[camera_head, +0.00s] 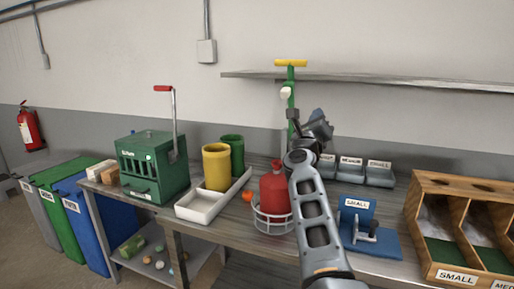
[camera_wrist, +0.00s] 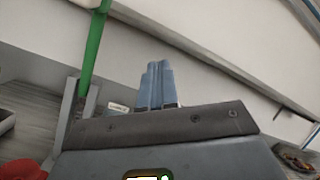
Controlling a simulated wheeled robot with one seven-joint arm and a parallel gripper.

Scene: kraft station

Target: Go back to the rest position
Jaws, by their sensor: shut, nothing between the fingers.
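My gripper (camera_head: 318,118) is held up above the back of the workbench (camera_head: 232,215), in front of the wall and just right of a green post with a yellow top bar (camera_head: 291,85). In the wrist view its two blue-grey fingers (camera_wrist: 161,84) are together with nothing between them. My arm crosses the bench's middle and hides part of what stands behind it. The green post also shows in the wrist view (camera_wrist: 95,45), left of the fingers.
A red bottle (camera_head: 273,195) stands in a wire ring beside my arm. Left are yellow (camera_head: 216,168) and green cylinders, a white tray (camera_head: 190,209) and a green lever machine (camera_head: 150,165). Right are a blue fixture (camera_head: 372,240) and a wooden divided box (camera_head: 428,225). A shelf (camera_head: 400,82) runs along the wall.

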